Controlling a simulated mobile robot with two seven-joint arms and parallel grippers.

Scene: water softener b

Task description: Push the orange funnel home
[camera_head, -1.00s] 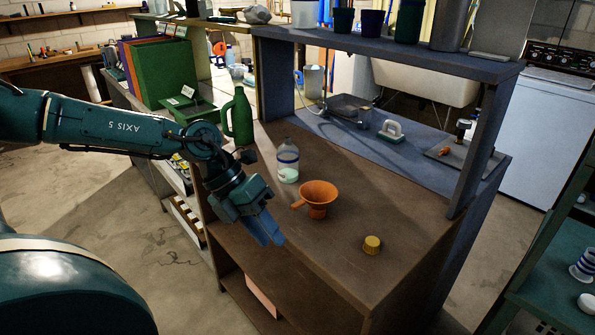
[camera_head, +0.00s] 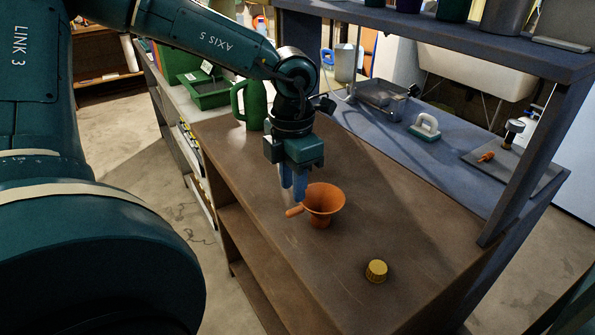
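The orange funnel (camera_head: 325,200) stands on the brown bench top, mouth up, with its handle pointing left toward the front edge. My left gripper (camera_head: 293,191) points down just left of and behind the funnel. Its blue fingertips are close to the funnel's rim and handle; I cannot tell whether they touch. I cannot tell whether the fingers are parted or closed. A pale bit of the clear bottle (camera_head: 286,196) shows by the fingertips; the rest is hidden behind the gripper. My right gripper is not in view.
A yellow cap (camera_head: 376,271) lies near the bench's front right. A green jug (camera_head: 250,105) stands at the back left. A blue-grey shelf unit (camera_head: 375,120) borders the bench behind, with a brush (camera_head: 426,126) on it. The bench around the cap is clear.

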